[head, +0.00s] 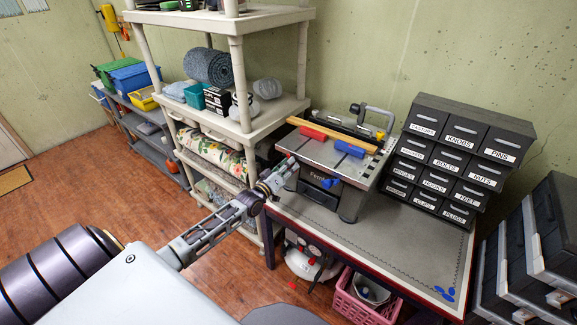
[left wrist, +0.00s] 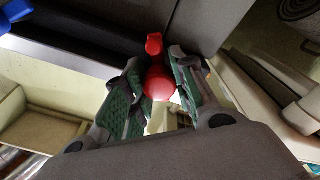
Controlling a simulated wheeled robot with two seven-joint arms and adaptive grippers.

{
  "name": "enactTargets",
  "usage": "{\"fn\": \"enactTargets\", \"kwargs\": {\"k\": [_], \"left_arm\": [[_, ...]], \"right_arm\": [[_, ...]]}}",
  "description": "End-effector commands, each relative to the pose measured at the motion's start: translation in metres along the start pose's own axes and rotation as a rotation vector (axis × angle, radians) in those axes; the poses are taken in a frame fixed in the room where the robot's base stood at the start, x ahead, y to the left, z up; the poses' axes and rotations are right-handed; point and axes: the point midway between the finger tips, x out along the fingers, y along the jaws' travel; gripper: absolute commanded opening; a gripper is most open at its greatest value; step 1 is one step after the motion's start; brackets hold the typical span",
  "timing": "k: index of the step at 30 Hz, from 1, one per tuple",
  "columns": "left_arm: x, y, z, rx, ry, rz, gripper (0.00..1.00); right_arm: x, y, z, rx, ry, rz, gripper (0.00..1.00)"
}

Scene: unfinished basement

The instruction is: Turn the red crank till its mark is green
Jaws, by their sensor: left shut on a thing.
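The red crank (left wrist: 160,84) is on the side of a grey bench-top machine (head: 327,151). In the left wrist view its round red knob sits between the green-padded fingers of my left gripper (left wrist: 164,95), with a smaller red part just above. In the head view my left gripper (head: 281,174) reaches the machine's left side and hides most of the crank. The gripper is shut on the red crank. I cannot make out the crank's mark or its colour. My right gripper is not in view.
The machine stands on a grey-topped workbench (head: 400,237), left of a black labelled drawer cabinet (head: 455,160). A cream shelf unit (head: 250,132) stands close to my left gripper. A pink basket (head: 362,304) is under the bench. Open wooden floor (head: 85,190) lies to the left.

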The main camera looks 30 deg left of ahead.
Motion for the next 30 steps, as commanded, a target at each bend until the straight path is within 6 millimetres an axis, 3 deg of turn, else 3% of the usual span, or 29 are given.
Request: {"fn": "enactTargets", "kwargs": {"k": [17,18,22,30], "left_arm": [[-0.0007,-0.0011,0.0021,0.046,-0.006,0.0,0.02],[-0.0007,-0.0011,0.0021,0.046,-0.006,0.0,0.3],[-0.0005,-0.0008,0.0015,0.046,-0.005,0.001,0.47],[-0.0001,-0.0003,0.0005,0.046,-0.003,0.002,0.49]], "right_arm": [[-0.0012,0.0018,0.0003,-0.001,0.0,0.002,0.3],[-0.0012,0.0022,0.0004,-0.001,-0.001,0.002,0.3],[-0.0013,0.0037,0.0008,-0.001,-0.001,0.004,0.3],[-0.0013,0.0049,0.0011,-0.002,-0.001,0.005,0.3]]}}
